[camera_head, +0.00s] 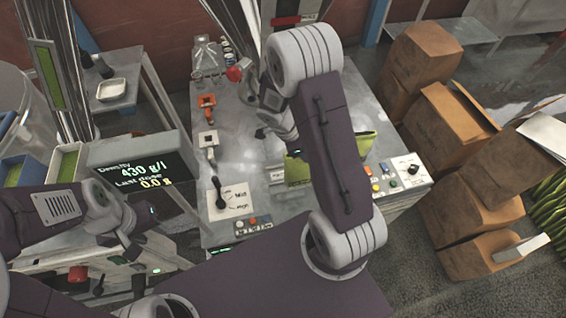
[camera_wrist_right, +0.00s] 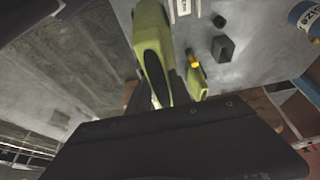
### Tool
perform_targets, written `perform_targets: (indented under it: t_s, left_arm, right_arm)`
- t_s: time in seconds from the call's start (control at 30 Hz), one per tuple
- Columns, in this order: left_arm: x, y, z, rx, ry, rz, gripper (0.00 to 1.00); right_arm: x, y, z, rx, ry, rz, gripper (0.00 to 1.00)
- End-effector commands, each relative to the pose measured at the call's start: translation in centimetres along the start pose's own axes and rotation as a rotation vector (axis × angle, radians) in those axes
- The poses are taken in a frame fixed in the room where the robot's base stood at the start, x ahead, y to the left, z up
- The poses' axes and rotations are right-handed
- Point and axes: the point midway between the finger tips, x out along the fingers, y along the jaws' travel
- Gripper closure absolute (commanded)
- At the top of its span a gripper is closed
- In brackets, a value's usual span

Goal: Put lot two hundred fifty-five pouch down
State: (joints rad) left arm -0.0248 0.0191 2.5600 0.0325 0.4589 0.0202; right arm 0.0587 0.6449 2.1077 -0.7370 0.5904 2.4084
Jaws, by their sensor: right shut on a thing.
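A yellow-green pouch (camera_wrist_right: 152,45) is held between the dark fingers of my right gripper (camera_wrist_right: 161,92) in the right wrist view. The fingers are closed on it, and it hangs over or against a grey surface; contact is unclear. In the head view my right arm crosses the grey bench (camera_head: 237,130) and hides much of its middle. Green material (camera_head: 365,144) shows to the right of the arm, and a green piece with a pale label (camera_head: 297,172) shows on its left. I cannot tell which is the held pouch. My left gripper (camera_head: 128,250) is at lower left; its jaw opening is unclear.
A display (camera_head: 138,168) reads 430 g/l and 0.0 g. A lever with a white plate (camera_head: 230,200), orange fittings (camera_head: 207,101) and a button panel (camera_head: 393,180) crowd the bench. Cardboard boxes (camera_head: 450,130) stand at right. A black block (camera_wrist_right: 223,48) shows near the held pouch.

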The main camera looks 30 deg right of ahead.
Motion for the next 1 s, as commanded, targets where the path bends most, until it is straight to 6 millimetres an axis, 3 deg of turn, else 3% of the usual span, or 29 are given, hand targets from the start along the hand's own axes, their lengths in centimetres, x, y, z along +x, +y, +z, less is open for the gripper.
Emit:
perform_targets:
  t_s: [0.3,0.5,0.8,1.0]
  left_arm:
    - [-1.9,0.0,-0.2,0.0,0.0,0.0,0.64]
    - [-1.0,0.0,-0.1,0.0,0.0,0.0,0.64]
    - [-0.7,0.0,-0.1,0.0,0.0,0.0,0.64]
    - [0.8,0.0,0.1,0.0,0.0,0.0,0.64]
  right_arm:
    - [2.8,-6.2,3.3,0.0,0.001,0.001,1.0]
    - [4.6,-9.4,5.1,0.0,0.0,-0.002,1.0]
    - [5.1,-10.3,5.7,-0.001,0.0,0.0,1.0]
    - [8.3,-10.2,6.9,-0.001,0.001,0.001,1.0]
